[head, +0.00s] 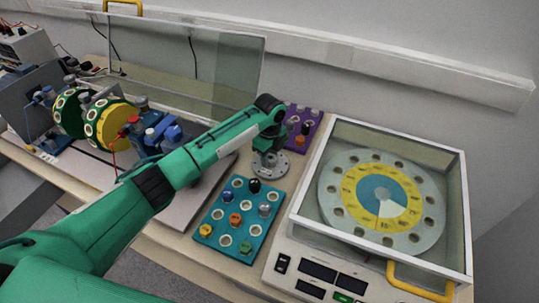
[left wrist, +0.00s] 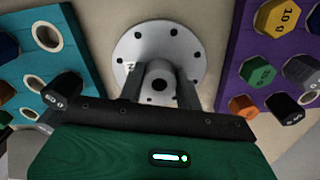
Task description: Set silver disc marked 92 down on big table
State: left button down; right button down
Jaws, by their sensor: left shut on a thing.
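The silver disc (head: 270,166) has a ring of small holes and a raised hub. In the left wrist view the disc (left wrist: 192,52) shows as a pale round plate with dark holes; a small dark mark at its left is too small to read. My left gripper (head: 267,147) is above the disc and shut on its hub, with a finger on either side. The disc is level, at or very close to the top of the big table (head: 291,185); I cannot tell whether it touches. My right gripper is not in view.
A teal weight block (head: 213,221) lies in front-left of the disc, a purple weight block (head: 316,117) behind-right. A white glass-walled box (head: 454,165) with a dial plate stands at right. A rotor rig (head: 110,125) and clear screen (head: 225,62) stand left. Bare table around the disc is narrow.

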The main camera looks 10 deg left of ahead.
aim_at(270, 157)
pick_arm(q)
jog(key=c, duration=0.9)
grip_release()
jog(key=shift+c, duration=0.2)
jog(key=shift+r, duration=0.15)
notch_tip(270, 157, up, 12)
jog(key=b, duration=0.1)
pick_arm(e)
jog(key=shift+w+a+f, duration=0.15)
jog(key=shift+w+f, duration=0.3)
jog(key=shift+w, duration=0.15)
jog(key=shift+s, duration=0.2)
